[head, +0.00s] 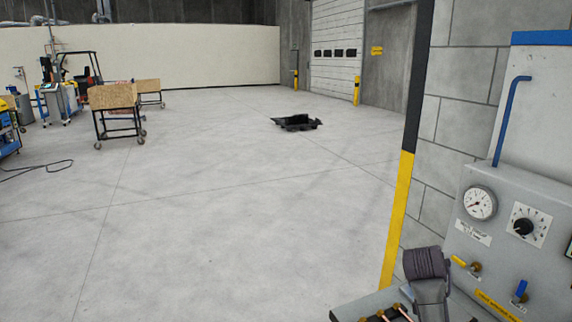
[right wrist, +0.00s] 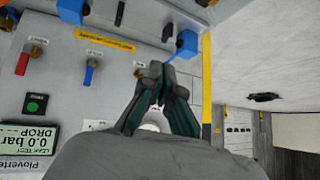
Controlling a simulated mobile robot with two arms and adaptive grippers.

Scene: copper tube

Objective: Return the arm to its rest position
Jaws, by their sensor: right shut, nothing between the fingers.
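My right gripper (right wrist: 160,72) is shut and empty in the right wrist view. Its fingers show in front of the grey test panel (right wrist: 50,20), which appears upside down there. I cannot tell if the fingertips touch it. Copper-coloured tube ends (head: 402,309) show at the bottom edge, partly cut off. My left gripper is not in view.
The panel carries a gauge (head: 480,203), a dial (head: 525,226) and valves with yellow (head: 459,261) and blue (head: 521,288) handles. A yellow and black post (head: 398,220) stands beside it. Open floor (head: 220,220) lies to the left, with a black object (head: 296,122) farther off.

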